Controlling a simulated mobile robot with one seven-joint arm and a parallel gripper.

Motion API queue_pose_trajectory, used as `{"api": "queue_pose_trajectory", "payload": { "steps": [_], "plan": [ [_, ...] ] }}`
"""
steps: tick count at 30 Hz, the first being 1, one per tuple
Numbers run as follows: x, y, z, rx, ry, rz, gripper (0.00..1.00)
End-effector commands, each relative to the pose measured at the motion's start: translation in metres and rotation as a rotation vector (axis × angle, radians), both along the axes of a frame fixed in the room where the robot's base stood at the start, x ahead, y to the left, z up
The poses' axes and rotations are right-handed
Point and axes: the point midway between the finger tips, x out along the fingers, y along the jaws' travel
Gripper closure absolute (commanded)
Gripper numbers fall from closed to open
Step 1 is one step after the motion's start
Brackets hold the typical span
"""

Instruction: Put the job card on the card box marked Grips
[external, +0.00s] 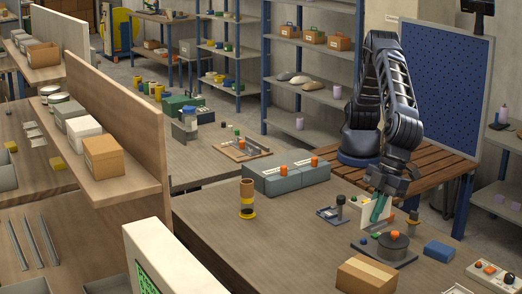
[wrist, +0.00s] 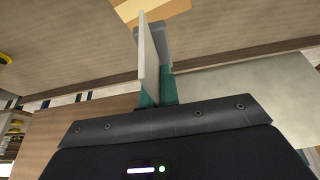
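My gripper (external: 381,207), with teal fingers, is over the right part of the workbench. It is shut on a thin pale card (external: 368,214), which I take to be the job card. In the wrist view the card (wrist: 148,62) shows nearly edge-on between the fingers (wrist: 158,88). Two grey card boxes with orange knobs and white labels stand side by side at the bench's middle back, left of my gripper: a left one (external: 273,184) and a right one (external: 306,174). Their label text is too small to read, so I cannot tell which is marked Grips.
A round dark device (external: 392,245) is just below my gripper, with a small blue fixture (external: 331,213) to its left. A cardboard box (external: 367,275) is at the front. A brown and yellow cylinder (external: 247,198) stands left of the card boxes. The bench's front left is clear.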

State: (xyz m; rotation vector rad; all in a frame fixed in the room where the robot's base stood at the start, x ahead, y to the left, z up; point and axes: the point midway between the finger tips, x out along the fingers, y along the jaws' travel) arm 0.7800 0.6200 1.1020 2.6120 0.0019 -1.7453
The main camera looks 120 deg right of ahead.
Motion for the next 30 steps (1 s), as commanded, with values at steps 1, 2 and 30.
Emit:
{"api": "queue_pose_trajectory", "payload": {
  "steps": [1,2,30],
  "plan": [
    [-0.001,-0.001,-0.013,-0.003,0.003,0.0,1.0],
    [0.0,0.0,-0.019,-0.003,0.003,0.0,1.0],
    [0.0,0.0,-0.126,0.0,0.0,-0.001,1.0]
  ]
}}
